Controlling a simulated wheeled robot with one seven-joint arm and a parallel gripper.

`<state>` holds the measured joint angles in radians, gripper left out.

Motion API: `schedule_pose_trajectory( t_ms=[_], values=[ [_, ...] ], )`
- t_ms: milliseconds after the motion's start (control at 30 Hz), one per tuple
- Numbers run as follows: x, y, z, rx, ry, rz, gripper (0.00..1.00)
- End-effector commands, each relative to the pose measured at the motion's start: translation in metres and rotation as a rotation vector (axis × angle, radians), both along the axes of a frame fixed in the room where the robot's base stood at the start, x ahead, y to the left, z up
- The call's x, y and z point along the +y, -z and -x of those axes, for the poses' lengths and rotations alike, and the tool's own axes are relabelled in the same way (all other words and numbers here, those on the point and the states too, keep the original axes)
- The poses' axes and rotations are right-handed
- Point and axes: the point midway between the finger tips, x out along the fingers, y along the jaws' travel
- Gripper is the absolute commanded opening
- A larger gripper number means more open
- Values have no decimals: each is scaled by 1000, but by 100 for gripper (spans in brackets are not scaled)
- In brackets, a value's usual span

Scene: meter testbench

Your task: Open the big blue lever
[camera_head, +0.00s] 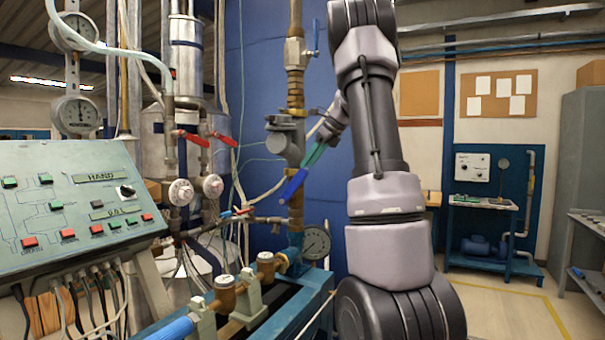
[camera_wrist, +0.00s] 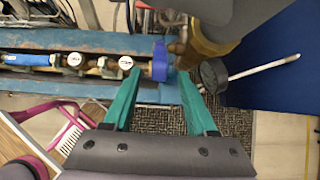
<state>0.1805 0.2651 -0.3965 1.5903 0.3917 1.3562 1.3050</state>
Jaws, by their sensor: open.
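The big blue lever (camera_head: 294,186) slants down and left from the valve on the vertical brass pipe in the head view. In the wrist view the blue lever (camera_wrist: 160,60) shows as a short blue piece between and just beyond the two fingertips. My gripper (camera_head: 313,157) has green fingers, which are at the lever's upper end in the head view. In the wrist view my gripper (camera_wrist: 159,73) is open, with a finger on each side of the lever. I cannot tell whether either finger touches it. My arm hides what lies behind it on the right.
A smaller blue lever (camera_head: 316,37) sits higher on the pipe. The grey valve body (camera_head: 285,140) is left of my fingers. A pressure gauge (camera_head: 316,242) stands below. Red-handled valves (camera_head: 194,138) and a control panel (camera_head: 85,205) are on the left. Floor is clear at right.

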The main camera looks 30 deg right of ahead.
Motion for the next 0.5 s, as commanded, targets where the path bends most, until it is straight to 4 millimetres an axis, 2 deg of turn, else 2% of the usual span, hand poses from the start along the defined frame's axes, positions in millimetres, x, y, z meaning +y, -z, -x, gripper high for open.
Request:
schedule_pose_trajectory(
  t_ms=[200, 500],
  values=[
    [-9, -19, 11, -1, 1, 0, 57],
    [-9, -21, 13, 0, 0, 0, 57]
  ],
)
